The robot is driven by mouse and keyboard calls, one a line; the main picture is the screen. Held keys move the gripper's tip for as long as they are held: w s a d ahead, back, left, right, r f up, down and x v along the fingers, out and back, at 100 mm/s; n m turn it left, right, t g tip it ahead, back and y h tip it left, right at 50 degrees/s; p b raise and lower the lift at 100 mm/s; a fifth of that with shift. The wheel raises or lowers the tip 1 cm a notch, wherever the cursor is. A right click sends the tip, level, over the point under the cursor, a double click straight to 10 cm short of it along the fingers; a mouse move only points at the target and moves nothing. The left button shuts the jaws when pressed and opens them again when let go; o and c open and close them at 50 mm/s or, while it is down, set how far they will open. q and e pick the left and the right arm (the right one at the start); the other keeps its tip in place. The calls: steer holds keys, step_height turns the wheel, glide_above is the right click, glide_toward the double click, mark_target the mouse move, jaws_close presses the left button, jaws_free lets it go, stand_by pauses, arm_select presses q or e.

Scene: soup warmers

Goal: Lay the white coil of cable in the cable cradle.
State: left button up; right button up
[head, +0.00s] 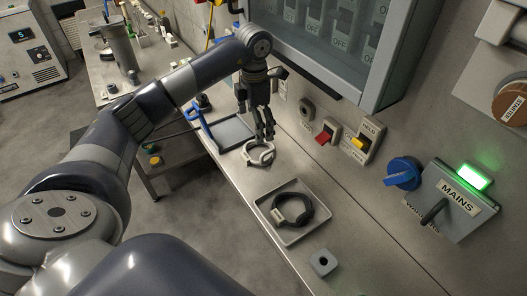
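The white coil of cable (249,158) lies on the steel bench below my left gripper (265,136). The gripper points down, with its fingertips at the coil's far edge. I cannot tell whether they touch it or how far apart they are. Behind the coil is a grey tray-like holder with a blue frame (208,134), partly hidden by my arm. It may be the cable cradle, but I cannot be sure. My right gripper is not in view.
A shallow grey tray (318,213) nearer me holds a black coil with a pale band (279,216). A small grey block (323,262) stands in front of it. The wall at the right carries a glass-fronted cabinet (335,40), switches and a MAINS box (455,205).

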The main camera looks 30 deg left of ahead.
arm_select(q)
glide_above(258, 155)
steer(key=f, duration=0.3)
steer(key=f+p, duration=0.1)
steer(key=shift+s+a+f, duration=0.1)
steer(key=shift+a+f, duration=0.15)
steer(key=shift+d+f, duration=0.1)
steer(key=shift+f, duration=0.15)
steer(key=f+p, duration=0.1)
steer(key=f, duration=0.1)
steer(key=f+p, duration=0.1)
steer(key=f, duration=0.1)
steer(key=shift+d+f, duration=0.2)
steer(key=shift+f, duration=0.15)
steer(key=c, duration=1)
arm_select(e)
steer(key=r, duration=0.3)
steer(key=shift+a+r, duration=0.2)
arm_select(q)
steer(key=shift+r, duration=0.1)
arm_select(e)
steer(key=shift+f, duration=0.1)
